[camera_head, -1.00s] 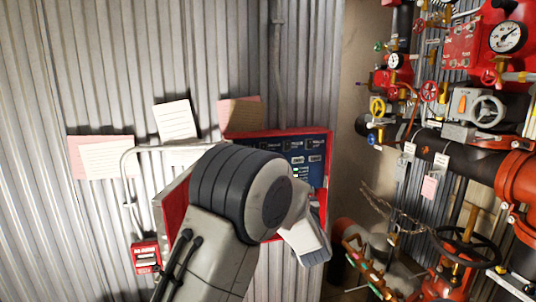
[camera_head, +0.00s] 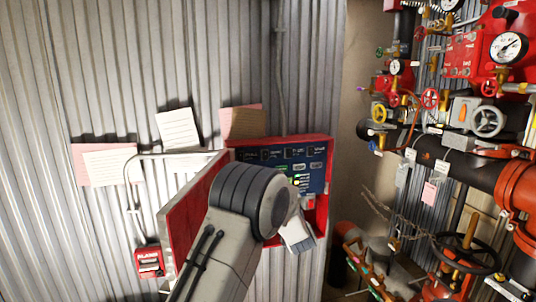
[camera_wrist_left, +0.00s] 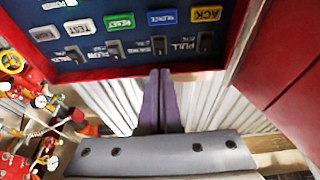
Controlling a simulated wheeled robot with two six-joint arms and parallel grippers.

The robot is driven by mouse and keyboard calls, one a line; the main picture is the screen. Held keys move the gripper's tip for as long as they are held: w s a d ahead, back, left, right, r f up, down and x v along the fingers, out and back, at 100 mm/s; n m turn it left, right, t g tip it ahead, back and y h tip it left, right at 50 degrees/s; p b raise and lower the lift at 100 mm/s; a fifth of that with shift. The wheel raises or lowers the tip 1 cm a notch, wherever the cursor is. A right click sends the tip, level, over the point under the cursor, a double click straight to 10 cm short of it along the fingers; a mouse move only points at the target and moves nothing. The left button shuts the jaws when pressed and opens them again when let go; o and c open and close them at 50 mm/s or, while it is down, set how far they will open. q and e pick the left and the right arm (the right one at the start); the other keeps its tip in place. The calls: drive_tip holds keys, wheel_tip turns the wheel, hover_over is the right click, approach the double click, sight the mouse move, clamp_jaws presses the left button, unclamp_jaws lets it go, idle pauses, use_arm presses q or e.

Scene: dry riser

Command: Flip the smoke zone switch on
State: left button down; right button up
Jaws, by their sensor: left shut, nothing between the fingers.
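The blue control panel (camera_head: 309,173) sits in a red cabinet on the corrugated wall, with its door (camera_head: 192,215) swung open to the left. A row of small dark toggle switches runs along the panel's top edge in the head view. In the left wrist view the panel appears inverted; the switch marked PULL (camera_wrist_left: 206,43) is at right, and the switch beside it (camera_wrist_left: 159,45), its label blurred, probably smoke. My left gripper (camera_wrist_left: 160,73) is shut and empty, its tips close to that second switch; contact cannot be told. My arm hides its fingers in the head view.
ACK, SILENCE, RESET and test buttons (camera_wrist_left: 120,21) are close to the switches. A red call point (camera_head: 149,262) is on the wall at lower left. Papers (camera_head: 178,129) hang above the door. Red valves and pipes (camera_head: 480,170) fill the right side.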

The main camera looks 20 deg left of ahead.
sight(265, 153)
use_arm(q)
drive_tip(key=p+x, duration=0.3)
drive_tip(key=x, duration=0.3)
drive_tip(key=shift+w+a+r+p, duration=0.2)
drive_tip(key=shift+w+r+p, duration=0.05)
drive_tip(key=shift+r+p, duration=0.05)
drive_tip(key=shift+w+a+p, duration=0.35)
drive_tip(key=shift+w+a, duration=0.05)
drive_tip(key=shift+w, duration=0.3)
